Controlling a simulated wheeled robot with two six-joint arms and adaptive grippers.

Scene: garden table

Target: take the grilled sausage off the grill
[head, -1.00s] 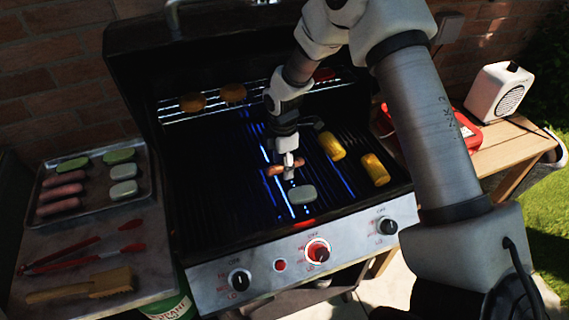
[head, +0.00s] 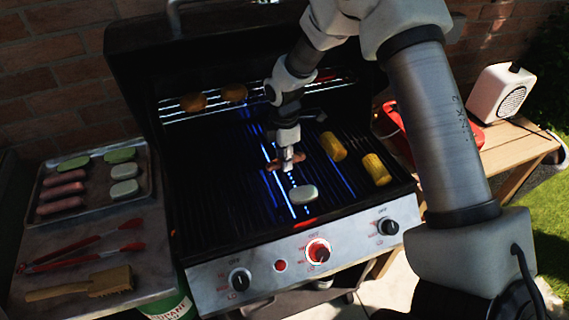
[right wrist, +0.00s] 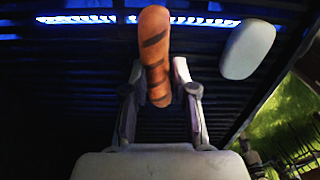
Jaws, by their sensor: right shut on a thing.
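The grilled sausage (right wrist: 155,45), brown with dark grill marks, sits between the two fingers of my right gripper (right wrist: 160,97) in the right wrist view. In the head view the right gripper (head: 287,165) points down over the middle of the grill (head: 225,205), shut across the sausage (head: 299,157), whose ends show on both sides. The sausage is at or just above the grate; I cannot tell the gap. My left gripper is not in view.
A pale oval piece (head: 304,195) lies on the grate close in front of the sausage. Two yellow corn pieces (head: 333,146) lie to the right. The raised lid (head: 130,75) stands behind. A tray (head: 90,205) with several foods, tongs (head: 80,257) and a brush (head: 80,285) are at left.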

